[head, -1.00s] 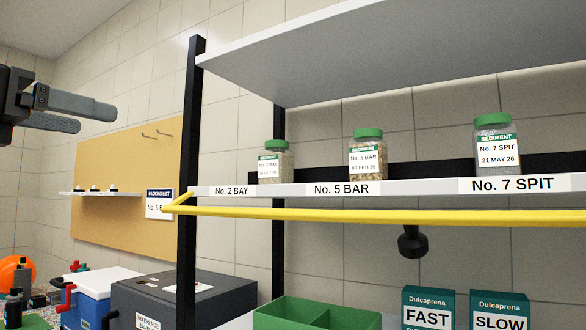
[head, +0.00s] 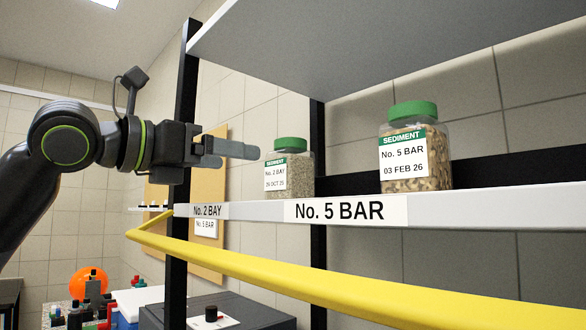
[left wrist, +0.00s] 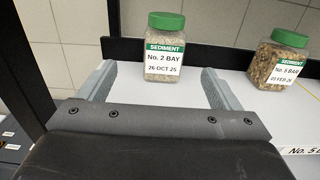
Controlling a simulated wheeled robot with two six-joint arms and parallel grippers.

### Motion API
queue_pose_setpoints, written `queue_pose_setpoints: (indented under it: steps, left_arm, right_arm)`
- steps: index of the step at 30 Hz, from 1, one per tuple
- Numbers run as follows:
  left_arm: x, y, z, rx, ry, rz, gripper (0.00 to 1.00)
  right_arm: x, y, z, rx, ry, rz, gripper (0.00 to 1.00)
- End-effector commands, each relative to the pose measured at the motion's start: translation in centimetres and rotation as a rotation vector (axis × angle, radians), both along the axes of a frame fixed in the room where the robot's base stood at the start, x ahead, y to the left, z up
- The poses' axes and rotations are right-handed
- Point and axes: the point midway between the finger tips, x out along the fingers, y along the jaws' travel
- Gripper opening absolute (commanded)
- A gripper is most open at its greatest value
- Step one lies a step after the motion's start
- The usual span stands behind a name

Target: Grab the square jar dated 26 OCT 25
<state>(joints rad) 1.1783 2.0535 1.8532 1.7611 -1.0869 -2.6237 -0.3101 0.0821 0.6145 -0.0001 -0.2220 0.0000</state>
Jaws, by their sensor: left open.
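The square jar dated 26 OCT 25 (head: 289,172) has a green lid, grey grainy contents and a No. 2 BAY label. It stands upright on the shelf (head: 255,210) at its left end. My left gripper (head: 238,150) is open beside the jar's left side in the head view. In the left wrist view the jar (left wrist: 164,50) stands ahead, between the lines of the two open fingers (left wrist: 158,88), near their tips. I cannot tell whether a finger touches it. My right gripper is not in view.
Another green-lidded jar, No. 5 BAR dated 03 FEB 26 (head: 415,150), stands to the right. A yellow rail (head: 300,278) runs along the shelf front. A black post (head: 179,240) stands at the left end, and an upper shelf (head: 350,35) hangs above.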

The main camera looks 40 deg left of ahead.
Motion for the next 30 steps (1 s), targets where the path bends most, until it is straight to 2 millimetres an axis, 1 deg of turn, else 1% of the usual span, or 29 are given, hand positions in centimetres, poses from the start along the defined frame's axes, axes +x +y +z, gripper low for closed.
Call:
queue_pose_setpoints:
  steps: [1,3,9,13,20,30]
  left_arm:
    - [1.1,-0.1,0.3,0.001,0.006,0.0,0.85]
    - [2.4,-0.2,0.3,0.001,0.006,0.001,0.85]
    - [5.5,-0.5,0.3,0.0,0.005,0.0,0.85]
    - [6.7,-0.6,0.2,0.0,0.002,-0.001,0.85]
    - [7.6,-0.8,0.2,0.0,0.001,0.0,0.85]
    - [11.0,-1.6,0.6,0.001,0.004,0.002,0.85]
  right_arm:
    - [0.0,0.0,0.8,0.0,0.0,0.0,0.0]
    - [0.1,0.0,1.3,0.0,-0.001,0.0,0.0]
    - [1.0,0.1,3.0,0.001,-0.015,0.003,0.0]
    - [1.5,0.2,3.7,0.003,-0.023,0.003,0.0]
    - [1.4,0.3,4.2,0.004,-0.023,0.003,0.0]
    - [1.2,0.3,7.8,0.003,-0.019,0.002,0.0]
